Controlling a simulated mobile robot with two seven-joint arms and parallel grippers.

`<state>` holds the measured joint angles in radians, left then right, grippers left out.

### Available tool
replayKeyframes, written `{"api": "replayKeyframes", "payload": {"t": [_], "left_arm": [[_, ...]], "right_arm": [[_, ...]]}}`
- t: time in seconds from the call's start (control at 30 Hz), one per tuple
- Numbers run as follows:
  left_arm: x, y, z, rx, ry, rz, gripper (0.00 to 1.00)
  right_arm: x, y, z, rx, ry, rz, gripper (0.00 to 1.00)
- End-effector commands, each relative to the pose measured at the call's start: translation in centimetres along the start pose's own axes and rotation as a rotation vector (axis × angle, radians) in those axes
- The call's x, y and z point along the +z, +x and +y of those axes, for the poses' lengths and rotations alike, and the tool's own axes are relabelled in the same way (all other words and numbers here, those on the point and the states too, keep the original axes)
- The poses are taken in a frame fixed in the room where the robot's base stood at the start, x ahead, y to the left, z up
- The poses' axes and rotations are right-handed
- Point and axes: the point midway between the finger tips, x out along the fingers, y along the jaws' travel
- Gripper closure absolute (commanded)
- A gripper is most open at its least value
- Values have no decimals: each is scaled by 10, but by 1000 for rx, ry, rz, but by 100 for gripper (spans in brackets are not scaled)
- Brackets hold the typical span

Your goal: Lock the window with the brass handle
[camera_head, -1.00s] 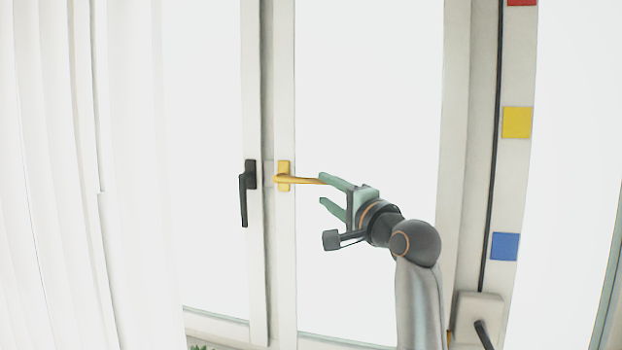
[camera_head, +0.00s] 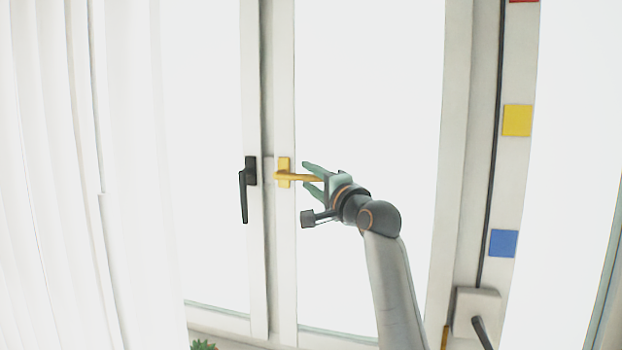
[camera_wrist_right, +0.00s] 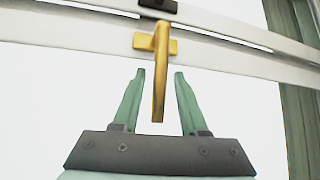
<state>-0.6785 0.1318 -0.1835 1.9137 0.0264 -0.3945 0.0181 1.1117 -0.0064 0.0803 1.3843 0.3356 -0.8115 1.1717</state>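The brass handle (camera_head: 300,177) is on the right window sash and sticks out level to the right. In the right wrist view the brass handle (camera_wrist_right: 161,75) lies between the two green fingers, with a gap on each side. My right gripper (camera_head: 309,178) is open around the handle's free end, one finger above it and one below. It also shows open in the right wrist view (camera_wrist_right: 159,75). The window (camera_head: 284,235) has white frames and looks closed. My left gripper is not in view.
A black handle (camera_head: 244,190) hangs down on the left sash, close by. A white curtain (camera_head: 80,180) covers the left side. Yellow (camera_head: 517,120) and blue (camera_head: 504,243) squares are on the right frame. A white box with a dark lever (camera_head: 475,310) is at lower right.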

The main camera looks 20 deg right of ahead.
Motion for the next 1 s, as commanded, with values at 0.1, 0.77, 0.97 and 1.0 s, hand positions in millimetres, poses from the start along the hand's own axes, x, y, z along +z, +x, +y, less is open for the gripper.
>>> {"api": "replayKeyframes", "payload": {"t": [0.1, 0.77, 0.97, 1.0], "left_arm": [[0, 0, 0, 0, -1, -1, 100], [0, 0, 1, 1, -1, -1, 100], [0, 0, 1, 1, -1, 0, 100], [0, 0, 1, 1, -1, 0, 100]], "right_arm": [[0, 0, 0, 0, 0, 0, 72], [0, 0, 0, 0, 0, 0, 100], [0, 0, 0, 0, 0, 0, 100], [0, 0, 0, 0, 0, 0, 100]]}}
